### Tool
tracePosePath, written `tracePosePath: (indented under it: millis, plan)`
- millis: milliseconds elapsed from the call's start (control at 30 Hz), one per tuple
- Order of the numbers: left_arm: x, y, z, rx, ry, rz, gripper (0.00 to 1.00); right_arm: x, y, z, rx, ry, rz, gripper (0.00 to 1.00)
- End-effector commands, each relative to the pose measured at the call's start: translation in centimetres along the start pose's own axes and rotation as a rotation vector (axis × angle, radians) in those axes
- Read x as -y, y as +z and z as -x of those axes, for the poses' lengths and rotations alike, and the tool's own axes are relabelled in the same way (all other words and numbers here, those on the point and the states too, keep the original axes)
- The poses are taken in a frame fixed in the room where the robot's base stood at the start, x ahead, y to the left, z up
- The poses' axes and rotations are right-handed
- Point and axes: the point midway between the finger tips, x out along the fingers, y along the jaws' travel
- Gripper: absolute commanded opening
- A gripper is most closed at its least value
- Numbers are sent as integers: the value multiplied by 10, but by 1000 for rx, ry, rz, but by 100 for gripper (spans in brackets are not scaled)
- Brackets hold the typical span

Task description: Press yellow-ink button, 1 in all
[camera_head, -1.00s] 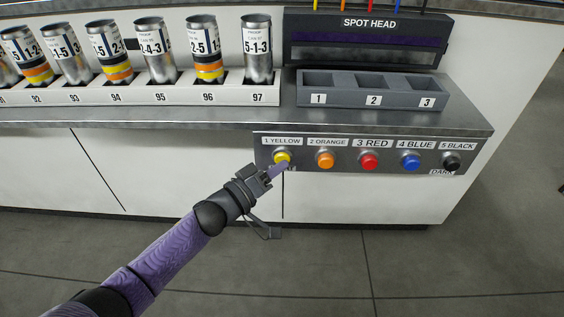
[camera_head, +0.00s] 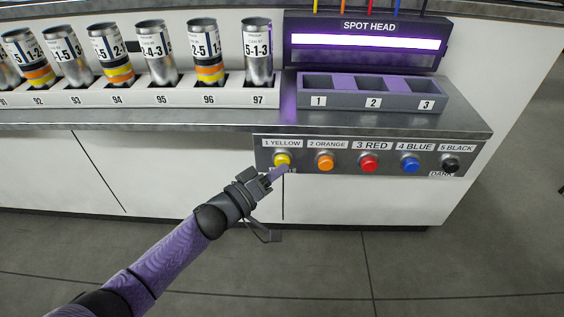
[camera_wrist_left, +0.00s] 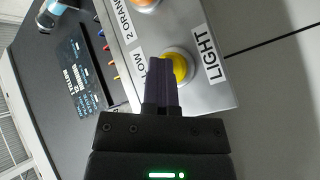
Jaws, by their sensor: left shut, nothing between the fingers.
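The yellow-ink button (camera_head: 282,159) sits at the left end of the grey button panel (camera_head: 304,171), under the label "1 YELLOW". My left gripper (camera_head: 277,173) is shut and empty, with its tip just below and in front of this button. In the left wrist view, the shut fingers (camera_wrist_left: 161,82) overlap the left part of the yellow button (camera_wrist_left: 178,66); I cannot tell whether they touch it. The spot head (camera_head: 367,41) above shows a bright glowing strip. My right gripper is not in view.
Orange (camera_head: 325,161), red (camera_head: 369,162), blue (camera_head: 410,161) and black (camera_head: 451,163) buttons run to the right on the panel. A grey holder (camera_head: 372,101) with three empty slots stands on the counter. Several cans stand in a numbered white rack (camera_head: 150,97) at left.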

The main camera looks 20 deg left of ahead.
Motion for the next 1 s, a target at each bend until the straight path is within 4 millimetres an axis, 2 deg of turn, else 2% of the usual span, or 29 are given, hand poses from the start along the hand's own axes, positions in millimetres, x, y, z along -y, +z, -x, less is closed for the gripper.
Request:
tracePosePath:
  millis: [200, 633, 1000]
  plan:
    - [-8, 5, 9, -1, 0, -1, 0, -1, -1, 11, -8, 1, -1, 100]
    - [-10, 8, 13, 0, -1, 0, 0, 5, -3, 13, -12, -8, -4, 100]
    - [-30, 25, 37, -1, 0, 1, 0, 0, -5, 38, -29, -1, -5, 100]
